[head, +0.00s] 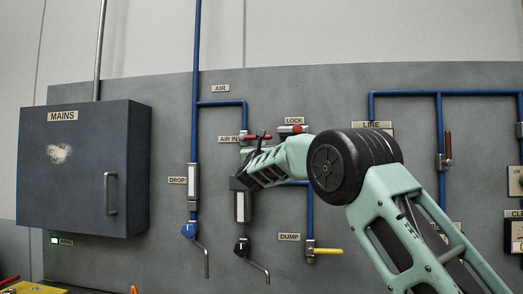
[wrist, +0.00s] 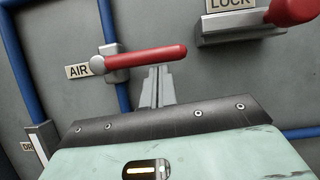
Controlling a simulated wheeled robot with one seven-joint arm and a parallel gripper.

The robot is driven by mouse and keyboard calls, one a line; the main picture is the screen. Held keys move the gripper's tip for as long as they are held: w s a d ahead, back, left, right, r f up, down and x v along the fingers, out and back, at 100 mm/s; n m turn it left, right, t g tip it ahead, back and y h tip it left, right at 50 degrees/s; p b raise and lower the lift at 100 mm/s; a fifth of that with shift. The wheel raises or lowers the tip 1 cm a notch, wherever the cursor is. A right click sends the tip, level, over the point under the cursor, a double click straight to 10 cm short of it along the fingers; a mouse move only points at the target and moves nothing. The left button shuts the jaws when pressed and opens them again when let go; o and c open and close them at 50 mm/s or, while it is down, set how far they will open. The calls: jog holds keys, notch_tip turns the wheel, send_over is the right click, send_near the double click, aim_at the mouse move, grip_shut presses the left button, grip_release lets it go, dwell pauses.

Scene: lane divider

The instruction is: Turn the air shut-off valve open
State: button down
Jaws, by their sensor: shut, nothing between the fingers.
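The air shut-off valve's red lever (head: 257,137) is beside the AIR IN label in the head view. In the wrist view the red lever (wrist: 150,56) points right from its grey pivot, crosswise to the vertical blue pipe. My gripper (wrist: 158,74) is shut and empty, its fingertips just below the lever's middle in the wrist view. I cannot tell whether they touch it. In the head view my gripper's hand covers the pipe below the valve and hides the fingertips.
A LOCK bracket (wrist: 240,28) with a red part is right of the valve. The DROP filter (head: 193,181) is to the left. A yellow DUMP lever (head: 327,251) is lower right. The MAINS box (head: 82,170) juts out at far left.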

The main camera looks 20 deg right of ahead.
jog(key=shift+s+d+r+n+b, duration=0.1)
jog(key=shift+r+n+b, duration=0.15)
jog(key=shift+n+b, duration=0.25)
jog(key=a+r+n+y+p, duration=0.1)
jog(key=r+n+y+p, duration=0.2)
jog(key=n, duration=0.3)
jog(key=w+a+r+n+g+y+p, duration=0.1)
jog(key=r+n+y+p, duration=0.2)
jog(key=n+p, duration=0.3)
jog(key=w+a+r+n+y+p, duration=0.1)
jog(key=r+n+y+p, duration=0.2)
jog(key=n, duration=0.4)
jog(key=shift+w+a+r+n+p, duration=0.15)
jog(key=shift+r+n+p, duration=0.3)
jog(key=shift+p, duration=0.4)
jog(key=shift+w+a+p, duration=0.1)
jog(key=shift+p, duration=0.2)
